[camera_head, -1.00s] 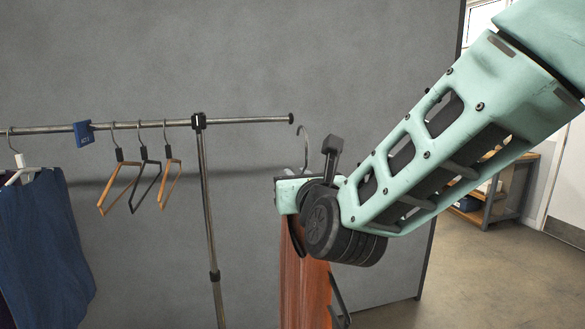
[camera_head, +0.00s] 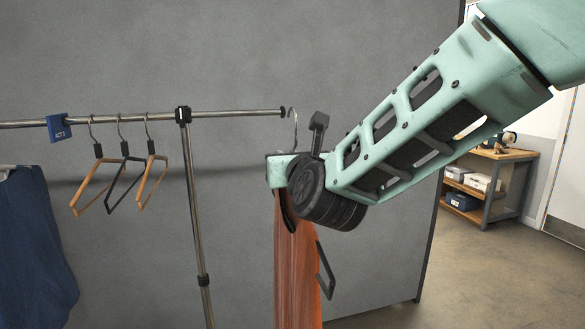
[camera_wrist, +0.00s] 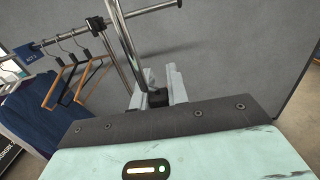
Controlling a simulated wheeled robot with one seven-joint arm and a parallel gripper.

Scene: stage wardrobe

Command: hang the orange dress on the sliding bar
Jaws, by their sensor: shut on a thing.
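The orange dress (camera_head: 297,265) hangs below my gripper (camera_head: 282,170) in the head view, its lower end out of frame. My gripper is shut on the neck of its hanger; the wrist view shows my gripper (camera_wrist: 158,95) around the dark neck block. The metal hook (camera_head: 294,122) stands up above the gripper, its top just right of the bar's end and about level with it. The sliding bar (camera_head: 235,113) is the thin right-hand length, ending in a dark knob; it also shows in the wrist view (camera_wrist: 150,10). The hook appears apart from it; depth is hard to judge.
Several hangers, wooden and black (camera_head: 122,180), hang empty left of the rack's upright post (camera_head: 197,220). A blue tag (camera_head: 59,127) and blue garment (camera_head: 35,240) are farther left. A grey panel (camera_head: 350,60) stands behind. A shelf (camera_head: 490,185) is at the right.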

